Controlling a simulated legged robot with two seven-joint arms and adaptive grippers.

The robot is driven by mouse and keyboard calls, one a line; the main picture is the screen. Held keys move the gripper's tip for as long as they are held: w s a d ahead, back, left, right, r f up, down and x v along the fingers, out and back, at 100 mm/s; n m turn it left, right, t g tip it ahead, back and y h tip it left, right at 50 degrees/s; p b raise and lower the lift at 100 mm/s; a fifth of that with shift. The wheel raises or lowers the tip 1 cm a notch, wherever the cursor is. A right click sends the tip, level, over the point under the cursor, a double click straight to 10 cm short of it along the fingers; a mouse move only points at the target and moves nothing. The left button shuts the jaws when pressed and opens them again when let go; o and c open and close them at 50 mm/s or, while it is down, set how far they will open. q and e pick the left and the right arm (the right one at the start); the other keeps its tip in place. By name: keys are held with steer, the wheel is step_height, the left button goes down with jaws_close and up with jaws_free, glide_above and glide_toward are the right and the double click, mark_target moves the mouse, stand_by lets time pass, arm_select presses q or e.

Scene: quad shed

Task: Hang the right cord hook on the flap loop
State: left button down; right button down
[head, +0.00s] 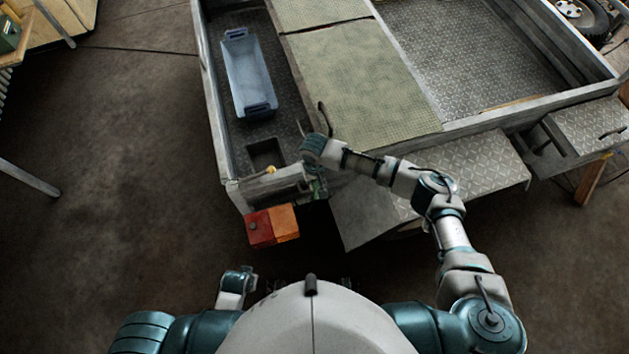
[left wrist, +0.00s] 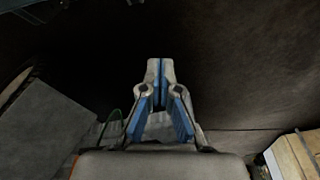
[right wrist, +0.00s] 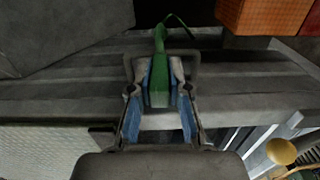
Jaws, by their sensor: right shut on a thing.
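In the right wrist view my right gripper (right wrist: 160,72) is shut on the green cord hook (right wrist: 159,85), held between its blue-padded fingers. A thin green curved piece extends past the fingertips. A dark bracket-like bar (right wrist: 196,68) shows around the fingers; I cannot tell whether it is the flap loop. In the head view my right gripper (head: 316,186) is at the trailer's near edge, mostly hidden by my wrist, with a little green showing. My left gripper (left wrist: 160,68) has its tips together and nothing visible between them.
The trailer bed (head: 415,50) lies ahead, with a blue-grey bin (head: 248,72) in its left part and a greenish panel (head: 360,85) beside it. A red and orange lamp (head: 272,225) sits at the near left corner. Metal plates (head: 470,170) jut out at right. The left floor is mostly clear.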

arm_select(q)
steer(key=shift+a+f, duration=0.1)
steer(key=shift+f, duration=0.3)
arm_select(e)
steer(key=shift+a, duration=0.2)
steer(key=shift+f, duration=0.15)
steer(key=c, duration=1.1)
jaws_free()
steer(key=shift+d+f, duration=0.1)
arm_select(q)
steer(key=shift+f, duration=0.15)
arm_select(e)
steer(key=shift+f+b, duration=0.2)
steer(key=shift+b, duration=0.5)
arm_select(q)
step_height(320, 180, down, 6)
steer(key=s+p, duration=0.3)
steer(key=p, duration=0.1)
steer(key=shift+a, duration=0.15)
arm_select(e)
step_height(320, 180, up, 18)
steer(key=shift+s+f, duration=0.1)
arm_select(q)
steer(key=shift+f, duration=0.15)
